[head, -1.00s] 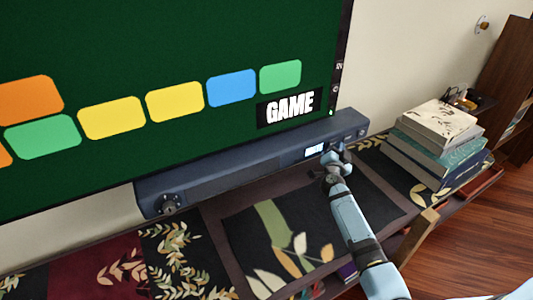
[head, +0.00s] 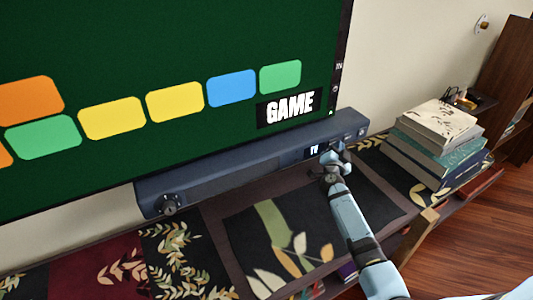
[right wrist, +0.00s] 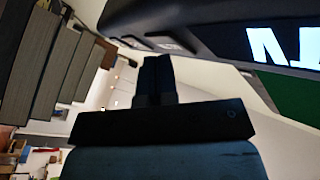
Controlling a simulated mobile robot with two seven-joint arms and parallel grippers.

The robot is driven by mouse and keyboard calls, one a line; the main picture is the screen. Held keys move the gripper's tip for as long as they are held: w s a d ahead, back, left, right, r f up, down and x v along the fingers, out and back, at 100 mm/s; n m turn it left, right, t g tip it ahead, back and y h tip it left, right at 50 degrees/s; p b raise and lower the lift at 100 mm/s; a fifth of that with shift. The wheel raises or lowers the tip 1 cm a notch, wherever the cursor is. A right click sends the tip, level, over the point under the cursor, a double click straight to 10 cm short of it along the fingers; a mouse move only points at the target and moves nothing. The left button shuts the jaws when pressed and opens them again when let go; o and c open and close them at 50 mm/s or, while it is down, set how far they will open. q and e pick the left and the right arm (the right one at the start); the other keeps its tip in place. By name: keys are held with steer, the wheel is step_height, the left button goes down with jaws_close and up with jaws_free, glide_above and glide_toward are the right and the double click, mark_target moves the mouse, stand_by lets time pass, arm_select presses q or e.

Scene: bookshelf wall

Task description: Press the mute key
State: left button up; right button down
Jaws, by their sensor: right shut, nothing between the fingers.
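The dark blue sound bar (head: 240,168) lies along the foot of the big screen, with a small lit display (head: 313,149) near its right end. My right gripper (head: 335,152) is shut and empty at the bar's front, just right of the display. In the right wrist view its fingertips (right wrist: 158,65) are close to the bar (right wrist: 200,15), beside flat keys (right wrist: 168,44) on the bar's face. I cannot read which key is mute, nor tell whether the fingers touch one. Part of a large bright letter shows on the display (right wrist: 285,46). My left gripper is not in view.
A round knob (head: 169,204) is at the bar's left end. A stack of books (head: 437,145) stands to the right on the shelf. Patterned dark mats (head: 290,240) lie in front of the bar. The screen (head: 170,60) rises behind it.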

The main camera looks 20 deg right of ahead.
steer(key=shift+s+p, duration=0.35)
steer(key=shift+s, duration=0.2)
steer(key=s+p, duration=0.3)
steer(key=s, duration=0.3)
steer(key=shift+d, duration=0.3)
stand_by(0.5)
stand_by(0.4)
